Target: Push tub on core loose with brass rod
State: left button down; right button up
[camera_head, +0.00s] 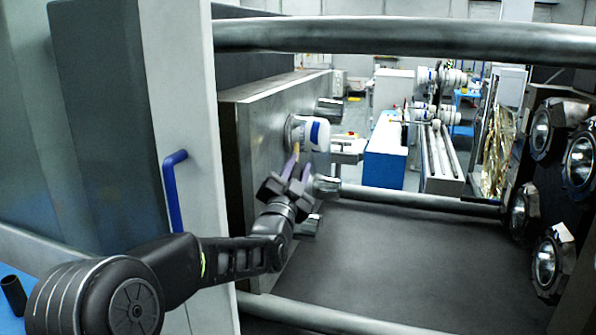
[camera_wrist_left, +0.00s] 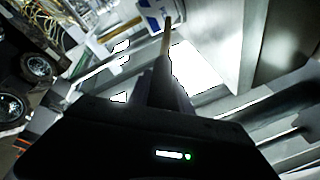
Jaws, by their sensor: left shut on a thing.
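The white tub with a blue label (camera_head: 312,134) sits on a core on the upright mould plate (camera_head: 262,125), left of centre in the head view. Its white and blue side shows at the top of the left wrist view (camera_wrist_left: 152,12). My left gripper (camera_head: 297,171) is just below and in front of the tub, shut on the brass rod (camera_head: 295,149). The rod points up from the fingers toward the tub and also shows in the left wrist view (camera_wrist_left: 166,38). I cannot tell whether its tip touches the tub. My right gripper is not in view.
Steel tie bars cross above (camera_head: 420,34) and below (camera_head: 335,313) the opening. Several round cavities (camera_head: 548,265) face the cores from the right. A blue handle (camera_head: 172,190) is on the frame at the left. The middle of the opening is free.

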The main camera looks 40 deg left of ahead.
aim_at(297, 173)
pick_arm(q)
jog(key=shift+s+d+b, duration=0.5)
jog(key=shift+s+d, duration=0.05)
jog(key=shift+s, duration=0.15)
jog(key=shift+s+d+b, duration=0.5)
jog(key=shift+s, duration=0.3)
jog(key=shift+r, duration=0.15)
